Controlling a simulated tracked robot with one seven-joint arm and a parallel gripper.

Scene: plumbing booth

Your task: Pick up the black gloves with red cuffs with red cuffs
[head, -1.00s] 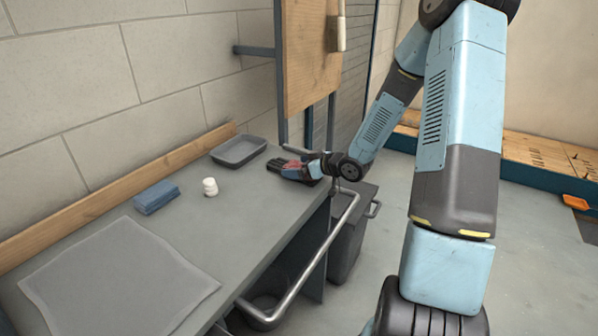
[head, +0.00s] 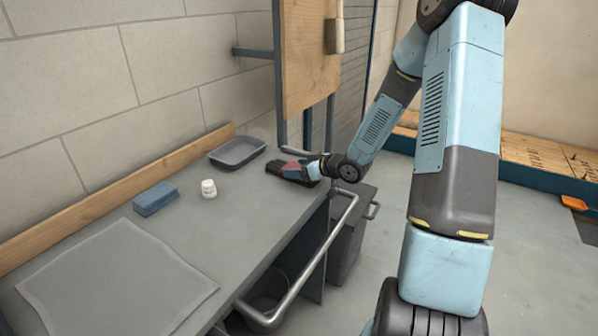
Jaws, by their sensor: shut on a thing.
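The black gloves with red cuffs (head: 279,166) lie at the far right end of the grey bench in the head view, and only a small dark and red part shows. My gripper (head: 298,170) reaches in from the right, low over the bench top, and is shut on the gloves. The gripper and wrist hide much of the gloves and the fingertips. I cannot tell whether the gloves are clear of the bench surface.
A grey tray (head: 237,153) stands just left of the gloves. A blue folded cloth (head: 155,198) and a small white object (head: 209,188) lie nearer. A grey mat (head: 115,285) covers the front. A metal rail (head: 318,262) runs along the bench edge, beside a dark bin (head: 350,235).

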